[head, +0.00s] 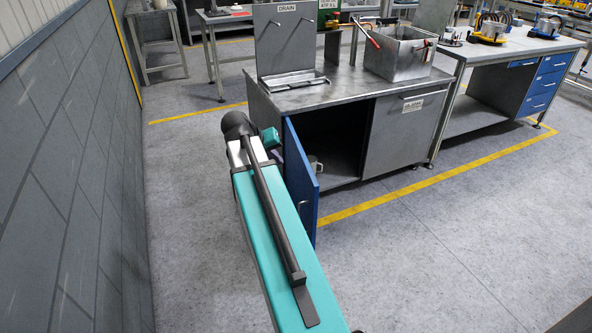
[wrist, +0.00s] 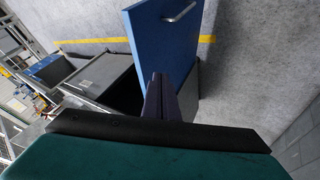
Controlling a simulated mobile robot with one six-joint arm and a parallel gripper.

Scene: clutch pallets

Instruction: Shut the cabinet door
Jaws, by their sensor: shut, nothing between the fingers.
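The grey metal cabinet (head: 345,97) stands ahead with its blue door (head: 303,172) swung open, roughly square to the front. The door's outer face and its bar handle show in the wrist view (wrist: 165,38). My gripper (wrist: 162,82) is shut and empty, its dark fingers pointing towards the outer side of the door. The fingertips overlap the door's lower part in the wrist view; I cannot tell whether they touch it.
A light mug (head: 316,165) stands inside the open compartment. The grey panel beside it (head: 403,134) is closed. A metal bin (head: 398,55) and a tray (head: 294,82) sit on top. A grey wall (head: 65,170) runs along the left. The floor right of the door is clear.

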